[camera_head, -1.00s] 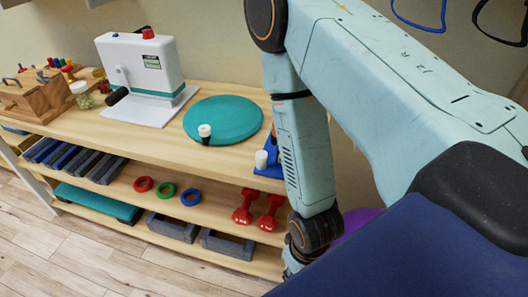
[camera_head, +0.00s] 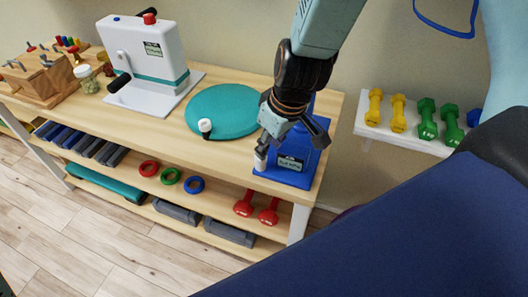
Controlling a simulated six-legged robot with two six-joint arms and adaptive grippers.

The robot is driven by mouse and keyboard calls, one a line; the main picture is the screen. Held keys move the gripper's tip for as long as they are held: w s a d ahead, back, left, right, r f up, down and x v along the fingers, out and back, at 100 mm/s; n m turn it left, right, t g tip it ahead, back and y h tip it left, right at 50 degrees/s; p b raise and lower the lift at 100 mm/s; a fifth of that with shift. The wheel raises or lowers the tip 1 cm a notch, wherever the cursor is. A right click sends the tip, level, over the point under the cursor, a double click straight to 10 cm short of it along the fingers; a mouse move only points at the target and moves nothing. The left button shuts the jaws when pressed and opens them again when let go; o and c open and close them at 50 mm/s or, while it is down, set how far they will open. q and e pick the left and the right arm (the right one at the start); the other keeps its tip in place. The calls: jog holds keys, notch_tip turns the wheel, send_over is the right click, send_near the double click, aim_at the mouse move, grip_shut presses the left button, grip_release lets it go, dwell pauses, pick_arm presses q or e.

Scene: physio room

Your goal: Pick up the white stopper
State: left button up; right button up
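A small white cylinder (camera_head: 260,159), which looks like the stopper, stands at the table's front edge, by the left side of a blue device (camera_head: 289,176). A second small piece with a white top and a dark lower part (camera_head: 205,126) stands at the front of the teal disc; I cannot tell for certain which is the stopper. My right gripper (camera_head: 290,140) points down over the blue device with its fingers spread. One fingertip is just above the white cylinder; contact cannot be told. The gripper hides part of the device. My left gripper is out of view.
A teal disc (camera_head: 222,108) and a white machine with a black handle (camera_head: 150,55) are to the left on the wooden table (camera_head: 135,128). Red dumbbells (camera_head: 245,203) lie on the shelf below. Yellow and green dumbbells (camera_head: 427,119) sit on a white rack at right.

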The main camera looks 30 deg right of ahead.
jog(key=shift+w+a+r, duration=0.1)
jog(key=shift+w, duration=0.75)
jog(key=shift+s+a+f+b, duration=0.1)
jog(key=shift+s+f+b, duration=0.15)
jog(key=shift+f+b, duration=0.8)
jog(key=shift+w+f+b, duration=0.55)
jog(key=shift+f+b, duration=0.05)
jog(key=shift+b, duration=0.15)
jog(key=b+x, duration=0.3)
jog(key=shift+s, duration=0.25)
jog(key=shift+w+a+f+b, duration=0.1)
jog(key=shift+w+f+b, duration=0.35)
jog(key=shift+f, duration=0.25)
jog(key=shift+s+r, duration=0.2)
jog(key=shift+s, duration=0.05)
jog(key=shift+c, duration=0.3)
jog(key=shift+w, duration=0.15)
jog(key=c, duration=0.4)
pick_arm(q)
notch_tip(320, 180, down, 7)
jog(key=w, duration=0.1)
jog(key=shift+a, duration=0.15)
pick_arm(e)
jog(key=shift+c, duration=0.8)
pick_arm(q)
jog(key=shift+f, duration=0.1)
pick_arm(e)
jog(key=shift+c, duration=0.4)
